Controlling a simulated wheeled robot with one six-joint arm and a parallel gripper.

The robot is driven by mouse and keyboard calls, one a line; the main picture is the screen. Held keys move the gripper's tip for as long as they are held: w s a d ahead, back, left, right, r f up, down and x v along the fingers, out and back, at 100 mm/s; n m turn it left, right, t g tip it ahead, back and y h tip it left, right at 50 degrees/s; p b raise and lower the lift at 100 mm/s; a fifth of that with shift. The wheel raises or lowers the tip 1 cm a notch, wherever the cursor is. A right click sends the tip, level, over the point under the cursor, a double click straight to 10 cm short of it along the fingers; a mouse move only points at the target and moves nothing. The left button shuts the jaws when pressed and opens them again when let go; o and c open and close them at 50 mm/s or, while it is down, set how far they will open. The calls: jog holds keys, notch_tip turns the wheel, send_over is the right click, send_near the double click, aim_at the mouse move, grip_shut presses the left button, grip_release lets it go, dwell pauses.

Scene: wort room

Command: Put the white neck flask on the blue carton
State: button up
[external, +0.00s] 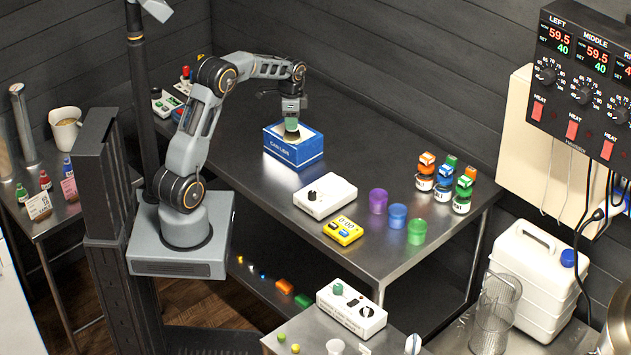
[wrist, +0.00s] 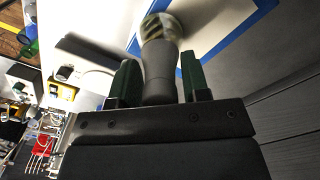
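The blue carton (external: 295,152), with a pale top, stands on the dark bench in the external view. Its pale top and blue edge (wrist: 232,42) show in the wrist view. My gripper (external: 291,121) points down over the carton. The flask's rounded, banded end (wrist: 160,27) points away from my gripper, over the carton top. In the external view the flask is small and mostly hidden by the fingers. I cannot tell whether it touches the carton.
A white box with a black knob (external: 325,196) and a yellow timer (external: 343,230) stand in front of the carton. Purple (external: 378,201), blue (external: 397,216) and green (external: 417,231) cups and several lidded jars (external: 444,180) stand to the right. The bench behind the carton is clear.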

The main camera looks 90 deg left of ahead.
jog(key=o, duration=0.3)
jog(key=shift+r, duration=0.1)
notch_tip(320, 180, up, 12)
jog(key=shift+r+b, duration=0.1)
jog(key=shift+b, duration=0.2)
jog(key=w+d+r+t+y, duration=0.1)
jog(key=w+d, duration=0.1)
jog(key=d, duration=0.8)
jog(key=w+d+r+t, duration=0.1)
jog(key=w+d, duration=0.2)
jog(key=d, duration=0.7)
jog(key=shift+s+d+f+t+h, duration=0.15)
jog(key=shift+s+d+f+t, duration=0.3)
jog(key=shift+s+d+f, duration=1.8)
jog(key=shift+s+d+r+t+h, duration=0.3)
jog(key=shift+s+d, duration=0.5)
jog(key=shift+d, duration=3.4)
jog(key=shift+s+d+f+t+h, duration=0.1)
jog(key=shift+s+d+f+t, duration=0.8)
jog(key=shift+d, duration=2.3)
